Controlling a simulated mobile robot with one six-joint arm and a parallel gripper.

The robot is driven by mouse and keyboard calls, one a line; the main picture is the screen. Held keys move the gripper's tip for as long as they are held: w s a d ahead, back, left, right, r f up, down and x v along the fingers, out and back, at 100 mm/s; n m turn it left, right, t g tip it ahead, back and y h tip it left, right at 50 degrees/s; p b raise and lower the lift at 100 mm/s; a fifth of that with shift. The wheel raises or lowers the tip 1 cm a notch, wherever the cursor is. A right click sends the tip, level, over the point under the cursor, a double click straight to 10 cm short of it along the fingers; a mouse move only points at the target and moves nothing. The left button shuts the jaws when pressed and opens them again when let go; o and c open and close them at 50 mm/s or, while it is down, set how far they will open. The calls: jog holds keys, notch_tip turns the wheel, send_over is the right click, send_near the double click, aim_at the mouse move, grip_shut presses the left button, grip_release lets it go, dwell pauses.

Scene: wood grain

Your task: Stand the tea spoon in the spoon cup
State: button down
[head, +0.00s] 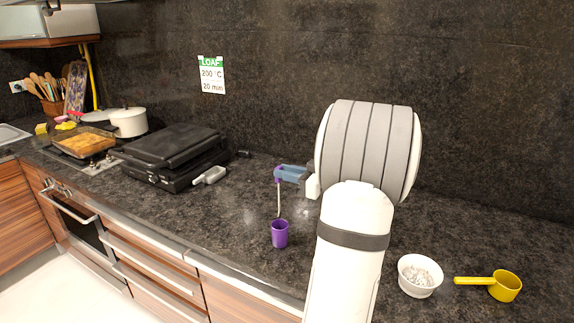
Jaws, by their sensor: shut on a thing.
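The purple spoon cup (280,234) stands upright on the dark counter, left of my arm. The spoon's thin metal part points down. Its lower end is at the cup's rim in the picture; I cannot tell whether it is inside the cup or just behind it. My arm hides part of the counter to the right.
A black grill (175,155) stands on the counter to the left. A white bowl (420,275) with pale contents and a yellow measuring cup (505,286) are at the right. A baking dish (83,141) and a white pot (129,122) are far left. Counter around the cup is clear.

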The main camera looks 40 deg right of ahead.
notch_tip(320, 180, down, 6)
jog(key=b, duration=1)
jog(key=c, duration=1.2)
grip_release()
jog(key=shift+c, duration=0.2)
notch_tip(320, 180, up, 10)
jog(key=shift+a, duration=0.1)
